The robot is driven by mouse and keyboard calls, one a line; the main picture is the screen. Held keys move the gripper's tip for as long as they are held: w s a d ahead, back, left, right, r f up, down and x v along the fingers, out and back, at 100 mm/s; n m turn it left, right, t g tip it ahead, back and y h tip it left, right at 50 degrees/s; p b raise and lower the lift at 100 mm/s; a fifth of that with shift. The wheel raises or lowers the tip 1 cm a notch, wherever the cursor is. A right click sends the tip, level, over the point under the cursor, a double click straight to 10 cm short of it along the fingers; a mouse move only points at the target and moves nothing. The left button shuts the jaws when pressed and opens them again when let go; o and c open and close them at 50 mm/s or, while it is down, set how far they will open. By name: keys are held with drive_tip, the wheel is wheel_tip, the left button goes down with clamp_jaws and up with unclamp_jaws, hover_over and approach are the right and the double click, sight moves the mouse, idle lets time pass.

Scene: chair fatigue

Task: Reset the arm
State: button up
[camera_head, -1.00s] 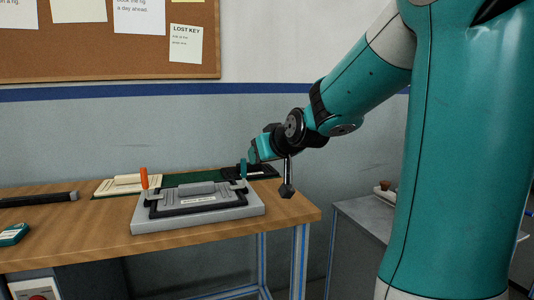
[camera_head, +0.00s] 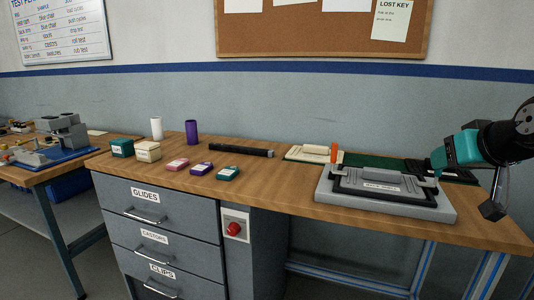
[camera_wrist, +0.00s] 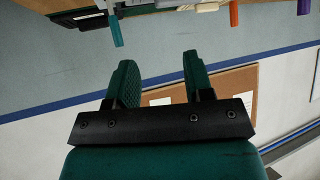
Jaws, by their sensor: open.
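My gripper (camera_head: 446,157) is at the right of the camera_head view, above the right end of the workbench. It is near the right side of a grey fixture (camera_head: 325,196) that holds a dark frame with a label. In the camera_wrist view the two green fingers of my gripper (camera_wrist: 160,65) stand apart with nothing between them. That view is upside down. A teal lever (camera_wrist: 116,31) and an orange lever (camera_wrist: 234,13) show beyond the fingertips, apart from them. The orange lever also shows in the camera_head view (camera_head: 334,154).
The wooden workbench (camera_head: 285,198) carries a black bar (camera_head: 240,150), small labelled boxes, a purple cylinder (camera_head: 191,132) and a white one (camera_head: 156,128). Drawers (camera_head: 160,215) and a red button (camera_head: 234,229) are below. A corkboard (camera_head: 300,40) hangs on the wall. Another bench stands left.

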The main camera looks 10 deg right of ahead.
drive_tip(key=s+a+r+n+g+y+p, duration=0.1)
drive_tip(key=s+a+n+g+y+p, duration=0.25)
drive_tip(key=a, duration=0.55)
drive_tip(key=s+a+r+n+g+y+p, duration=0.15)
drive_tip(key=s+a, duration=0.25)
drive_tip(key=a, duration=0.6)
drive_tip(key=s+a+n+g+p, duration=0.3)
drive_tip(key=s+a+g, duration=0.3)
drive_tip(key=s, duration=0.6)
drive_tip(key=shift+a+f+n+p, duration=0.2)
drive_tip(key=shift+a+n+p, duration=0.2)
drive_tip(key=shift+p, duration=0.2)
